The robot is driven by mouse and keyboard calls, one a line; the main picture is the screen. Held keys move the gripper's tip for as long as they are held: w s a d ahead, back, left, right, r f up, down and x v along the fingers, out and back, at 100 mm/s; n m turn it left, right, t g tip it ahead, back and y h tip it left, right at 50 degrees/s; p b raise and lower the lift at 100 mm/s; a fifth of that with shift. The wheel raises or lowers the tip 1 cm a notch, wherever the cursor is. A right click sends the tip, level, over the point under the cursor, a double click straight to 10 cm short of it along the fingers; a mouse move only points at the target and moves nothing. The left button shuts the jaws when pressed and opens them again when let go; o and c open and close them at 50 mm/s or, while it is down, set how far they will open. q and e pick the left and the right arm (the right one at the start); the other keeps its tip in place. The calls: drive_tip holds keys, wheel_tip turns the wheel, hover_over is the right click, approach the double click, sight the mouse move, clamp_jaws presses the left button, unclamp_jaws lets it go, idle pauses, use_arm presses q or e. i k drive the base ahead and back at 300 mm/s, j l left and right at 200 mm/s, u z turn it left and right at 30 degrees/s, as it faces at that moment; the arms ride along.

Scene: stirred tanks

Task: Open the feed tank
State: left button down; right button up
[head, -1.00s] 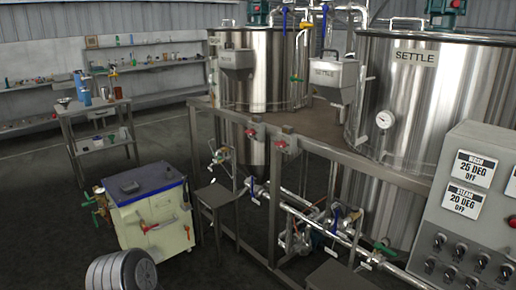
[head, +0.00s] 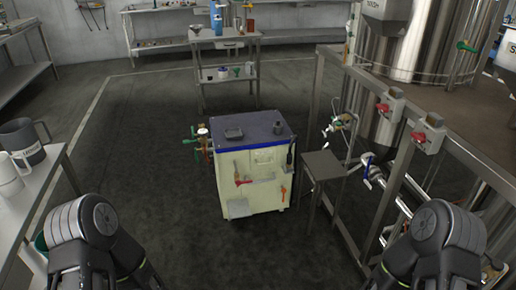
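No label reading "feed" is legible, so I cannot tell which thing is the feed tank. A large steel tank (head: 409,56) stands on a raised frame at the upper right, cut off by the top edge, with a hopper-like box (head: 386,10) on its side. A second tank is only partly in view at the right edge. A cream cabinet (head: 262,185) with a dark blue-rimmed top stands on the floor in the middle, with valves on its left side. Links of both my arms show at the lower corners, but neither gripper is in view.
A small grey stand (head: 323,165) is beside the cabinet, close to the metal frame and pipes (head: 395,190). A bench with a grey jug (head: 24,141) and a white jug is at left. A steel trolley (head: 226,80) stands behind. Floor left of the cabinet (head: 140,180) is clear.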

sight(263, 158)
drive_tip(key=i+z, duration=0.1)
drive_tip(key=z, duration=0.3)
drive_tip(key=i+j+z, duration=0.1)
drive_tip(key=z, duration=0.3)
drive_tip(key=j+z, duration=0.1)
drive_tip(key=z, duration=0.25)
drive_tip(key=i+j+z, duration=0.15)
drive_tip(key=j, duration=0.2)
drive_tip(key=i+j+z, duration=0.15)
drive_tip(key=j, duration=0.25)
drive_tip(key=i+j+z, duration=0.2)
drive_tip(key=j, duration=0.25)
drive_tip(key=i+j+z, duration=0.15)
drive_tip(key=j, duration=0.25)
drive_tip(key=j+z, duration=0.15)
drive_tip(key=j, duration=0.3)
drive_tip(key=i+j, duration=0.1)
drive_tip(key=j, duration=0.75)
drive_tip(key=i, duration=0.05)
